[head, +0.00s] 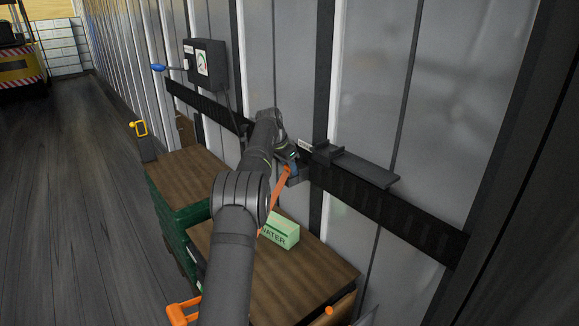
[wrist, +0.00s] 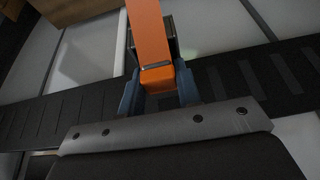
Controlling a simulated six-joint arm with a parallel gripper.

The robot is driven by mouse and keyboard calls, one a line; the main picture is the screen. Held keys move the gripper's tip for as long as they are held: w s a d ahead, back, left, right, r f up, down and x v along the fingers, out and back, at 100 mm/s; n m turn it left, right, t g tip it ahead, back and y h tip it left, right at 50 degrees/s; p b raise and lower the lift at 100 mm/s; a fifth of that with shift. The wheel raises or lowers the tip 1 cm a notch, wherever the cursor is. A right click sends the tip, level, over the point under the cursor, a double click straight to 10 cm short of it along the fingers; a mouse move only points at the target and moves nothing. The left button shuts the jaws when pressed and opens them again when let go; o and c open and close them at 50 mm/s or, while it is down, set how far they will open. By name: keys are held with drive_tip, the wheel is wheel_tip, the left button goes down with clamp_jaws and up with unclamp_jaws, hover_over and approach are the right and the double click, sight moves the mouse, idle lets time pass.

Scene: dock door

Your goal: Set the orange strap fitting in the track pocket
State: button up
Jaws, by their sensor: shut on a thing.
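The orange strap fitting (wrist: 157,76) sits between the two blue fingers of my gripper (wrist: 159,92) in the wrist view, with its orange strap running up the picture. In the head view my gripper (head: 293,174) is at the wall beside the black track, and the orange strap (head: 282,187) hangs down from it. The black slotted track (head: 400,218) runs along the wall; it also shows behind the fingers in the wrist view (wrist: 55,112). Which pocket lies behind the fitting is hidden, and I cannot tell whether the fitting touches the track.
A black block with a ledge (head: 365,170) juts from the track just right of my gripper. Below stand brown-topped crates (head: 300,275) with a green WATER box (head: 281,232) on one. The floor at left is clear.

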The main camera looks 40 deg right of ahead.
drive_tip(key=o, duration=1)
drive_tip(key=shift+f, duration=0.1)
drive_tip(key=v, duration=1.2)
drive_tip(key=x, duration=1.2)
drive_tip(key=shift+f, duration=0.15)
wheel_tip(320, 180, up, 3)
drive_tip(key=shift+r, duration=0.85)
